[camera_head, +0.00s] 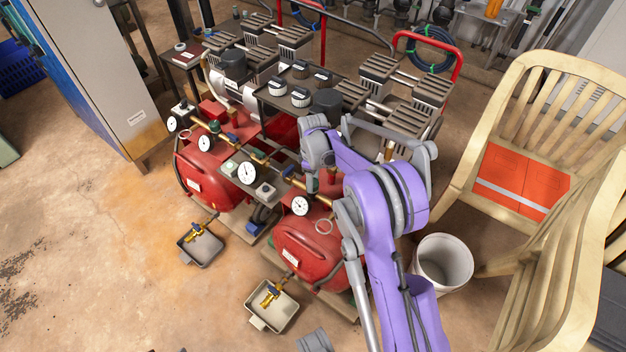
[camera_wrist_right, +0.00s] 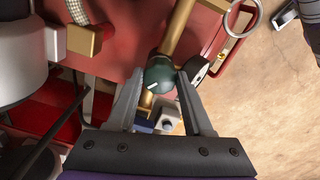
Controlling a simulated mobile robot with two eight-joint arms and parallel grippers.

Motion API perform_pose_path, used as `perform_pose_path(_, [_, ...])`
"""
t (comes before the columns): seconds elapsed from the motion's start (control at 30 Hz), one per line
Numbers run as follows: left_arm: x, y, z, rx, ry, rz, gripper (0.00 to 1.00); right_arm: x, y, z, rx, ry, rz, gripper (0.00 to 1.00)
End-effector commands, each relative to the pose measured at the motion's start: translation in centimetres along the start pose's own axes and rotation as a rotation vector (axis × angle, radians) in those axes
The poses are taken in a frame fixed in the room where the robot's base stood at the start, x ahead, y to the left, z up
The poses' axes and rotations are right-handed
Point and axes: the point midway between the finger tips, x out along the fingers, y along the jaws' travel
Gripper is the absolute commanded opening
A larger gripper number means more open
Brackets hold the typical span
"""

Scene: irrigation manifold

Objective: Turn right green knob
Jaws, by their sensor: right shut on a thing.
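The right green knob (camera_wrist_right: 158,74) is a small dark green knob with a white mark, on a brass pipe (camera_wrist_right: 182,25) in front of a red tank. In the right wrist view it sits between the fingertips of my right gripper (camera_wrist_right: 157,78), which is shut on it. In the head view my right gripper (camera_head: 318,182) reaches down to the pipe above the right red tank (camera_head: 308,248), and the arm and gripper mostly hide the knob.
Pressure gauges (camera_head: 247,173) line the brass pipes close to the gripper. Two grey trays (camera_head: 272,318) lie on the floor in front. A white bucket (camera_head: 444,262) and a wooden chair (camera_head: 540,140) stand at the right. The floor at the left is mostly clear.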

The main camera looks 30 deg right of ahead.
Motion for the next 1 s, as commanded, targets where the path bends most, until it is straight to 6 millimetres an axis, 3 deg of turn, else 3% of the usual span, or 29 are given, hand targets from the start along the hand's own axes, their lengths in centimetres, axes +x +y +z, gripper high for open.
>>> perform_pose_path(0.37, [0.3, 0.0, 0.1, 0.0, -0.001, 0.0, 0.5, 0.0, 0.0, 0.0, 0.214, 0.0, 0.0, 0.0])
perform_pose_path(1.0, [1.1, 0.0, 0.3, 0.0, -0.004, 0.0, 0.5, 0.0, -0.1, 0.0, 0.82, 0.0, 0.001, 0.0])
